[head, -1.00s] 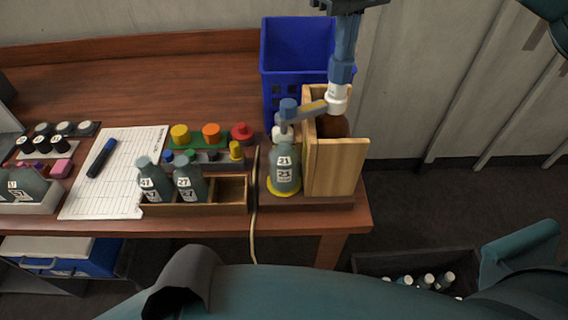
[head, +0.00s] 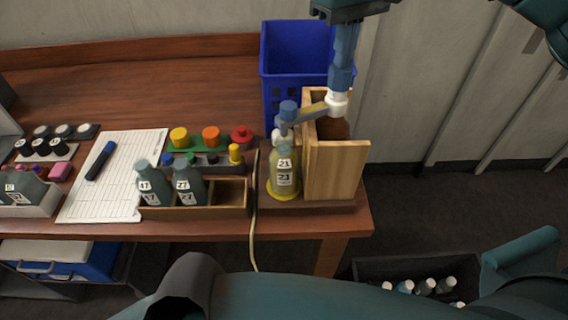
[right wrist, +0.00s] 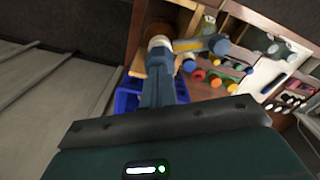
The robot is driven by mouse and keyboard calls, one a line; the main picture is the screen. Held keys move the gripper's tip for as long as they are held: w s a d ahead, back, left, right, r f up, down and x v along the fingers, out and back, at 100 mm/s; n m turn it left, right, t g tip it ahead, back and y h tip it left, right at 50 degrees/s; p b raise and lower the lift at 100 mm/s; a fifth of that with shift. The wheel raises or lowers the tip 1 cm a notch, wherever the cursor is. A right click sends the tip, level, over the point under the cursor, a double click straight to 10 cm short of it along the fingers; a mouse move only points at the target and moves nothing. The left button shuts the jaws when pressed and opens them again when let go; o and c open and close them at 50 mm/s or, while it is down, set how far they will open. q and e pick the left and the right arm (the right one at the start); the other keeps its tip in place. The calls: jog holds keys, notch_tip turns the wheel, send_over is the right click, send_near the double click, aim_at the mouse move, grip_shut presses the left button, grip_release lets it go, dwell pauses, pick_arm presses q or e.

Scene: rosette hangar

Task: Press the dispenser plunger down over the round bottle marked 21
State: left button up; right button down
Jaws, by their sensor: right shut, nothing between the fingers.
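The round bottle marked 21 (head: 284,178) stands upright on a yellow disc at the right end of the table, looking yellowish. The dispenser's blue nozzle head (head: 288,112) and spout (head: 313,109) reach over it. The dispenser stands in an open wooden housing (head: 337,170), with a white plunger collar (head: 337,104) at its top. My right gripper (head: 341,82) is shut and empty, pointing down, its fingertips at the collar, seemingly touching it. In the right wrist view, the fingers (right wrist: 160,85) end at the white collar (right wrist: 158,42). My left gripper is not in view.
A blue basket (head: 292,50) stands behind the dispenser. A wooden rack (head: 230,195) left of it holds two grey bottles. Yellow, orange and red knobs (head: 211,137) are behind the rack. A cable (head: 253,230) hangs over the front edge. A bin (head: 375,266) with bottles is on the floor.

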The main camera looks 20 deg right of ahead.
jog(key=shift+r+p, duration=2.75)
jog(key=shift+r, duration=0.7)
